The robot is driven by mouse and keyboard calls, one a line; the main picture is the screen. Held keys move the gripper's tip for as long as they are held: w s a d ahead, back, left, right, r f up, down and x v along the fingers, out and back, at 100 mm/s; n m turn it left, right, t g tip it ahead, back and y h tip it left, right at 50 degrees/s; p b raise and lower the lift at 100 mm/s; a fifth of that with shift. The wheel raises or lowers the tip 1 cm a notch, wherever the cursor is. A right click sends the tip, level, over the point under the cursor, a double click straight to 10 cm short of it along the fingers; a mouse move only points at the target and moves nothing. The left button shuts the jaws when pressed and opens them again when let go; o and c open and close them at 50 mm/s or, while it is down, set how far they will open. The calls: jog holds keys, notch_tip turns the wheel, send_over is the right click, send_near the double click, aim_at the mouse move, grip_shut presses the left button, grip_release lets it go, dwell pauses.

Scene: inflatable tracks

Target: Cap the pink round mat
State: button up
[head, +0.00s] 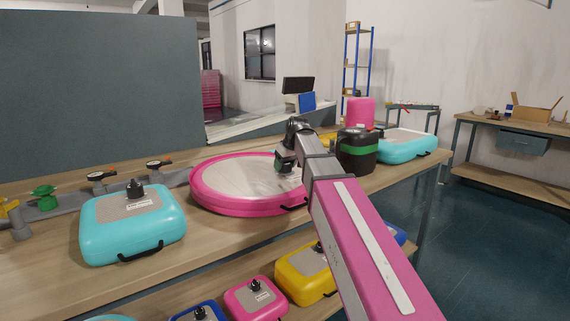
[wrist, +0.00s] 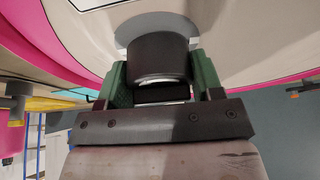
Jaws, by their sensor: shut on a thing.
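The pink round mat (head: 225,203) lies flat on the wooden table, with a pale top and pink rim. My gripper (head: 285,164) is over its right part. In the wrist view my gripper (wrist: 160,72) has green fingers shut on a black round cap (wrist: 160,52). The cap is in front of a pale round patch (wrist: 138,24) on the mat's beige top (wrist: 235,30). Whether the cap touches the mat or sits in a valve cannot be told. In the head view my arm hides part of the mat's right side, and the cap is not clear.
A turquoise square mat (head: 105,240) with a black cap stands left of the round mat. A black canister (head: 357,160) with a green band stands close right of my gripper. Another turquoise mat (head: 405,150) is farther right. Several coloured mats lie on the lower shelf (head: 165,305).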

jog(key=shift+f, duration=0.3)
jog(key=n+y, duration=0.1)
jog(key=n, duration=0.2)
jog(key=shift+g, duration=0.4)
jog(key=shift+n+g+y, duration=0.3)
jog(key=shift+n, duration=0.8)
jog(key=shift+w+n+g, duration=0.1)
jog(key=shift+n+g, duration=0.3)
jog(key=shift+n, duration=0.8)
jog(key=n+g, duration=0.1)
jog(key=n, duration=0.1)
jog(key=shift+n+y, duration=0.3)
jog(key=shift+n, duration=0.1)
